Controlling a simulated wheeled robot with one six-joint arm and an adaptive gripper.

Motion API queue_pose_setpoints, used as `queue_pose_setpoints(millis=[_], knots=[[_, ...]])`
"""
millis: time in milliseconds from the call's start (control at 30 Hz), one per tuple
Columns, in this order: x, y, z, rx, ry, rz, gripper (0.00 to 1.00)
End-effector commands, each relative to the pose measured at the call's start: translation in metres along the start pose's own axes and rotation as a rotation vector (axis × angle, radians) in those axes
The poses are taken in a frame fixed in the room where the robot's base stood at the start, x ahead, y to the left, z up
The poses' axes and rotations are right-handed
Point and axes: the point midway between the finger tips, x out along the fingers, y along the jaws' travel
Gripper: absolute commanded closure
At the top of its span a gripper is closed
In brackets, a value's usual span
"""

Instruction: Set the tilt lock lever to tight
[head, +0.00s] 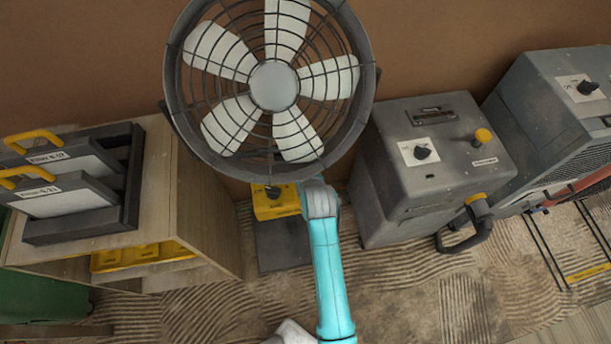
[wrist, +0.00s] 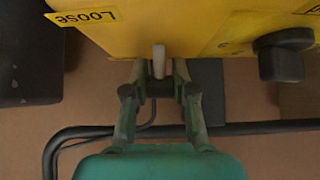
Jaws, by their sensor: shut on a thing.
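The tilt lock lever (wrist: 159,58) is a short pale grey lever on the edge of a yellow housing (wrist: 175,28) in the wrist view. My gripper (wrist: 158,78) has its two fingers closed around the lever. A label reading LOOSE (wrist: 85,17) is on the housing to the left of the lever. Another label at the upper right is cut off and unreadable. In the head view the yellow housing (head: 275,204) sits low under the fan (head: 273,84). My arm reaches up to it there, and the lever and my fingers cannot be made out.
A black knob (wrist: 284,52) sticks out of the housing to the right of my fingers. The fan's round cage hangs close above my arm. A wooden shelf (head: 205,210) stands left and a grey machine (head: 425,165) right. A dark tube (wrist: 80,133) runs behind my gripper.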

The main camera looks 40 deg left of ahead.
Motion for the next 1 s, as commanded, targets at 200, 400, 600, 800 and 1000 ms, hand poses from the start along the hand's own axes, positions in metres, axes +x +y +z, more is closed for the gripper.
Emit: queue_pose_setpoints(millis=[200, 400, 600, 800, 1000], knots=[[0.001, 0.000, 0.001, 0.000, -0.023, 0.000, 1.00], [0.001, 0.000, 0.001, 0.000, -0.022, -0.001, 0.69], [0.001, 0.000, 0.001, 0.000, -0.020, 0.000, 0.48], [0.000, 0.000, 0.001, 0.000, -0.019, 0.000, 0.48], [-0.017, 0.000, 0.000, 0.000, -0.018, 0.000, 0.48]])
